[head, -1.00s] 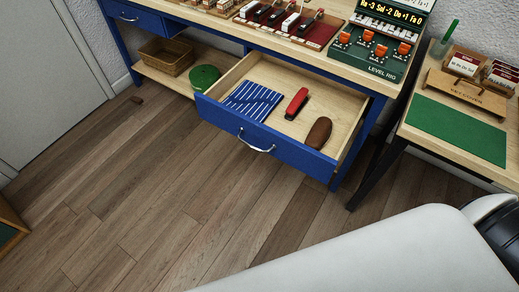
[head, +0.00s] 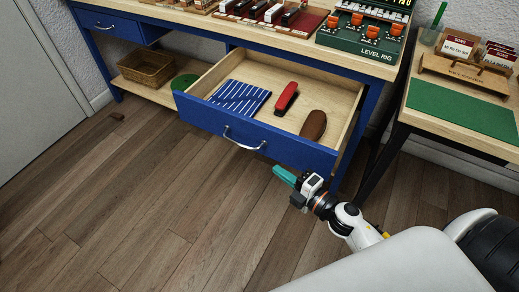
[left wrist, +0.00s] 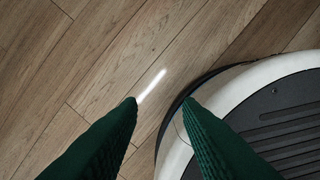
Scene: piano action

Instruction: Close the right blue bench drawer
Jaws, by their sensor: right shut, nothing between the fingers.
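The right blue bench drawer (head: 305,152) is pulled far out from under the bench top in the head view. Its blue front carries a silver handle (head: 243,143). A blue-and-white striped cloth (head: 239,97), a red tool (head: 286,97) and a brown oval object (head: 313,125) lie inside. My right gripper (head: 284,176), with teal fingers, is shut and empty in front of and below the right part of the drawer front, apparently not touching it. My left gripper (left wrist: 159,103) shows only in the left wrist view, its green fingers apart with nothing between them, above the floor.
The bench's left drawer (head: 109,26) looks shut. A basket (head: 146,69) and a green round object (head: 184,82) sit on the low shelf. A side table with a green mat (head: 462,110) stands at the right.

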